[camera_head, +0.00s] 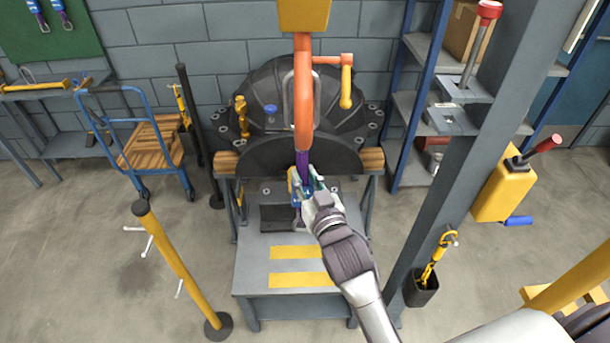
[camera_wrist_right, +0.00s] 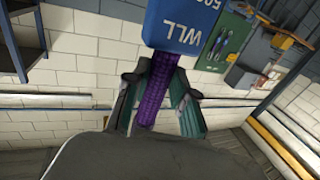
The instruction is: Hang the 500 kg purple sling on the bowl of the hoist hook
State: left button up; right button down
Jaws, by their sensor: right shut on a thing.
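The orange hoist hook (camera_head: 304,110) hangs below a yellow block (camera_head: 304,14) in the head view. The purple sling (camera_head: 303,160) shows as a short upright strip directly under the hook. My right gripper (camera_head: 306,182) is shut on the sling just below the hook. In the right wrist view, the purple sling (camera_wrist_right: 155,88) runs between the fingers (camera_wrist_right: 158,105) up to a blue tag (camera_wrist_right: 183,25) lettered WLL. The tag hides the sling's upper part, so I cannot tell whether the sling is around the hook's bowl or only beneath it. My left gripper is not in view.
A dark round casing (camera_head: 270,95) stands behind the hook. A grey platform (camera_head: 255,262) with yellow stripes lies below my right arm. A grey column (camera_head: 445,150) stands to the right, a yellow post (camera_head: 178,262) to the left. An orange arm with a yellow handle (camera_head: 346,88) is beside the hook.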

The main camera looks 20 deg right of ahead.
jog(key=shift+r, duration=0.1)
jog(key=shift+w, duration=0.1)
jog(key=shift+s, duration=0.2)
jog(key=shift+s+a+f+p, duration=0.15)
jog(key=shift+s+a, duration=0.1)
jog(key=shift+s, duration=0.5)
jog(key=shift+s+a+f+p, duration=0.1)
jog(key=shift+s+a+p, duration=0.1)
jog(key=shift+s, duration=0.6)
jog(key=shift+s+a+f+p, duration=0.1)
jog(key=shift+s+a, duration=0.15)
jog(key=shift+s, duration=0.5)
